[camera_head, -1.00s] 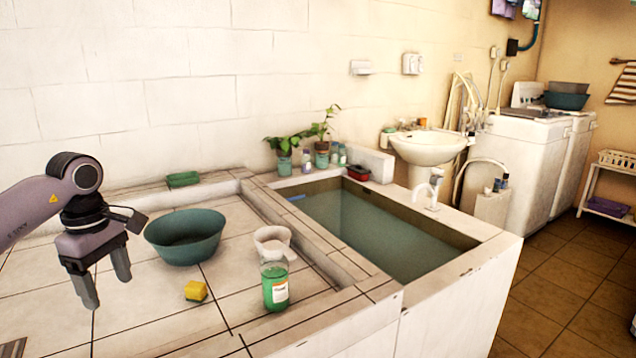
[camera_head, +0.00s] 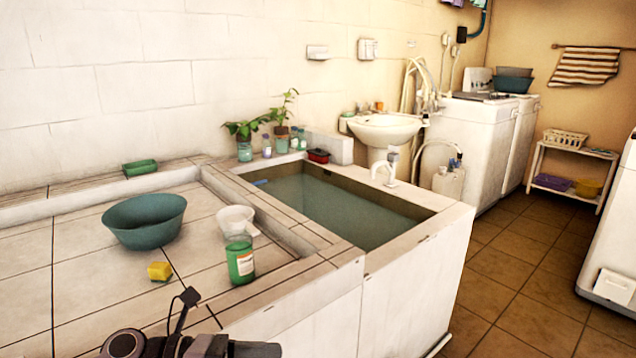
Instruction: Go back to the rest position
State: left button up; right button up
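Part of my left gripper and wrist (camera_head: 190,345) shows at the bottom edge of the head view, dark grey with a small camera-like piece sticking up. Its fingers cannot be made out, so I cannot tell whether it is open or shut. It is in front of the tiled counter, apart from the things standing on it. My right gripper is not in view.
Brown floor (camera_head: 525,265) is open at the right.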

pick_arm(q)
jog(key=s+a+f+n+t+y+b, duration=0.1)
jog(key=a+f+n+t+y, duration=0.25)
jog(key=n, duration=0.75)
jog(key=s+a+f+n+t+y+b, duration=0.1)
jog(key=f+n+t+y, duration=0.35)
jog(key=n, duration=0.65)
jog(key=s+a+f+n+t+y+b, duration=0.15)
jog(key=f+n+t, duration=0.4)
jog(key=n, duration=0.55)
jog(key=s+a+f+n+g+y+b, duration=0.1)
jog(key=s+a+f+n+g+y, duration=0.15)
jog(key=s+f+n, duration=0.4)
jog(key=s+a+f+n+g+y, duration=0.2)
jog(key=s+f+n+g, duration=0.1)
jog(key=s+f+n, duration=0.3)
notch_tip(320, 180, up, 9)
jog(key=a+m+p, duration=0.1)
jog(key=p, duration=1.1)
jog(key=shift+a+r+m, duration=0.15)
jog(key=shift+a+m, duration=0.15)
jog(key=shift+m, duration=0.05)
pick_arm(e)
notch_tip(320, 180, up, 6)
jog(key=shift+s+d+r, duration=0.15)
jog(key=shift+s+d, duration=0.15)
